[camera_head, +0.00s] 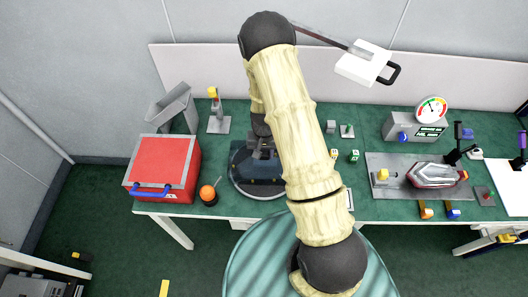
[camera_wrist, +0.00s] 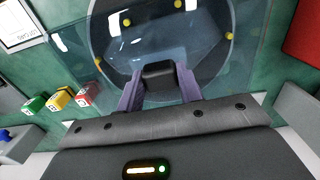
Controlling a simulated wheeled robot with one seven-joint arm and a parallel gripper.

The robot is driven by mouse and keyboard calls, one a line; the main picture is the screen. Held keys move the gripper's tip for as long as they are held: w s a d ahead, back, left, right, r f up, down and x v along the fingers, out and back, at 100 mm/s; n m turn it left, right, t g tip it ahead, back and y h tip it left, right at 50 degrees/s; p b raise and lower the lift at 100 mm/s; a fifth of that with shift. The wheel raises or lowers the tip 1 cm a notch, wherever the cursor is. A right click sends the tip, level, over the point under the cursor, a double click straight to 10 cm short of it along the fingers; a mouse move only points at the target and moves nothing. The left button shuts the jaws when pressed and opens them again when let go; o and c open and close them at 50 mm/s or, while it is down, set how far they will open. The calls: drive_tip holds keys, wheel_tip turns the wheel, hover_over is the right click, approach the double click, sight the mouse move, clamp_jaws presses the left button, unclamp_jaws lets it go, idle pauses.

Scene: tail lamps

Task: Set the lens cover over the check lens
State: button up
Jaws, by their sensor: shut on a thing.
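My gripper (camera_wrist: 158,88) has its purple fingers shut on the black knob (camera_wrist: 158,70) of a clear, bluish cover, which I take as the lens cover (camera_wrist: 70,45). In the head view the cover (camera_head: 266,184) shows as a dark blue see-through sheet under my gripper (camera_head: 264,152). Through it I see a dark round disc (camera_wrist: 160,30) with a pale rim and several yellow dots. I cannot tell the gap between cover and disc. A red and clear lamp lens (camera_head: 436,175) lies on a grey plate (camera_head: 385,163) at the right; I cannot tell whether it is the check lens.
A red box (camera_head: 163,165) with blue handles and an orange ball in a dark cup (camera_head: 208,194) stand left of the disc. Small coloured blocks (camera_head: 354,156) lie to its right. A dial gauge (camera_head: 431,109) stands at the back right. My arm hides the table's middle.

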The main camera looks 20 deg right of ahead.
drive_tip(key=shift+f, duration=0.25)
drive_tip(key=o, duration=1.1)
drive_tip(key=shift+r, duration=0.1)
wheel_tip(320, 180, up, 17)
drive_tip(key=b, duration=0.3)
drive_tip(key=shift+r, duration=0.15)
